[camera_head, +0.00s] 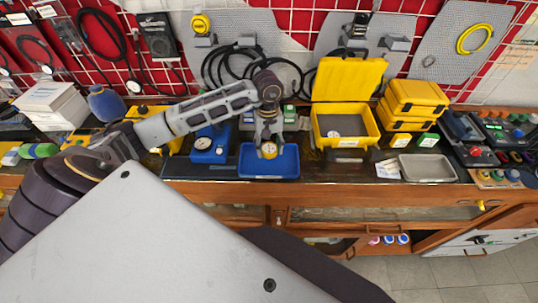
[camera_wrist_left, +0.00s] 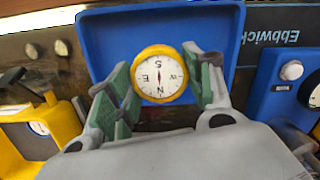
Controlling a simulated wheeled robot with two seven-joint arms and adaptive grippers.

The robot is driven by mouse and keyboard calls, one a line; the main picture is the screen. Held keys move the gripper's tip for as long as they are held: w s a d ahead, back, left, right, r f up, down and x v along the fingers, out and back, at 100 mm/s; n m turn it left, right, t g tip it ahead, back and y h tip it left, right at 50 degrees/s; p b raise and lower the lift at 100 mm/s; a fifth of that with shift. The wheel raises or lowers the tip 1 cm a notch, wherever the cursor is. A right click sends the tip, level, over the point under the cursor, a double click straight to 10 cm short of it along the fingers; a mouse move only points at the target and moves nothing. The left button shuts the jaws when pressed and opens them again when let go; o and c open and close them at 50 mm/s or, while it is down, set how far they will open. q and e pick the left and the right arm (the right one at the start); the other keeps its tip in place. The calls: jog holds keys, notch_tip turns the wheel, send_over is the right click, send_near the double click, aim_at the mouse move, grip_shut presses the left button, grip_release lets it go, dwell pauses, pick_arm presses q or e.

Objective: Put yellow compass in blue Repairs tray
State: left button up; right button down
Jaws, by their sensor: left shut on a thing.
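The yellow compass (camera_wrist_left: 159,75), round with a white dial, is between the fingers of my left gripper (camera_wrist_left: 160,85), which is shut on it. In the wrist view the blue tray (camera_wrist_left: 110,32) lies behind the compass. In the head view my left gripper (camera_head: 268,140) points down over the blue tray (camera_head: 269,173), with the compass (camera_head: 269,150) at its fingertips. I cannot tell whether the compass touches the tray floor. My right gripper is not in view.
A blue gauge device (camera_head: 209,147) stands just left of the tray. An open yellow case (camera_head: 345,135) stands to its right, with stacked yellow cases (camera_head: 413,98) and a grey tray (camera_head: 428,168) further right. Black cables (camera_head: 240,68) hang behind. The bench's front edge is close.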

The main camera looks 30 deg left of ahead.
aim_at(269, 161)
pick_arm(q)
jog(key=shift+f, duration=0.75)
jog(key=shift+f, duration=0.1)
jog(key=shift+f+p, duration=0.4)
jog(key=shift+f, duration=1.35)
jog(key=shift+f, duration=0.2)
jog(key=o, duration=1)
jog(key=shift+r, duration=0.25)
